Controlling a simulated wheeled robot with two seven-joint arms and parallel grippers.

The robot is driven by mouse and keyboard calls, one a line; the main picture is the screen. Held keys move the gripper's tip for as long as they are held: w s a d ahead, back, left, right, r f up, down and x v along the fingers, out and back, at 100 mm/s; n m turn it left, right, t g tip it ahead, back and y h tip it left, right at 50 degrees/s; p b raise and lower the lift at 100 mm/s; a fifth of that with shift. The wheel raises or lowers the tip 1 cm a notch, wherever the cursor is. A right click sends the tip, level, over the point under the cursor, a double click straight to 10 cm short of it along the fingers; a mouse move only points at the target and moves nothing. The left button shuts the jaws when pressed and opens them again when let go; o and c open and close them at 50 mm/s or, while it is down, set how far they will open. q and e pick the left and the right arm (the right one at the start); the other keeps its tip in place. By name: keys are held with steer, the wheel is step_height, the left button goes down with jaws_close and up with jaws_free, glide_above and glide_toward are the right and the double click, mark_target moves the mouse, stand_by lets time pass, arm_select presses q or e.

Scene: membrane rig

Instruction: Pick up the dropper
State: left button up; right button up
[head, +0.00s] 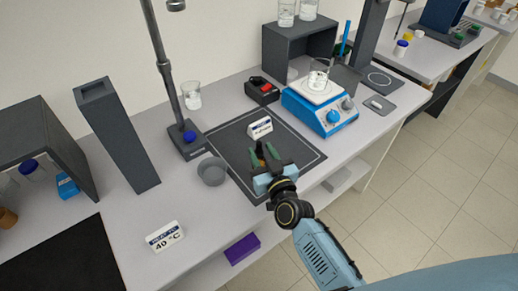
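My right gripper (262,153) reaches in from the lower right, over the dark mat (225,150) on the bench. Its two green-tipped fingers are apart. A small brownish thing (261,158) shows between them; it is too small to tell whether it is the dropper, or whether the fingers touch it. I cannot make out a dropper for certain elsewhere. A blue stick-like thing (345,38) stands upright by the grey holder at the back right. My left gripper is not in view.
A small label sign (260,128) stands just beyond the gripper. A grey bowl (212,172) is left of it. A blue hotplate (320,108) with a beaker (318,78) is to the right. A stand (190,140) and a tall dark block (122,140) are left.

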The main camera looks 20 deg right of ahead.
steer(key=w, duration=0.2)
steer(key=shift+w+a, duration=0.15)
steer(key=shift+w, duration=0.15)
steer(key=c, duration=0.6)
step_height(320, 180, up, 9)
steer(key=shift+r+p, duration=0.2)
steer(key=shift+p, duration=1.05)
steer(key=shift+r, duration=0.35)
steer(key=shift+f, duration=0.1)
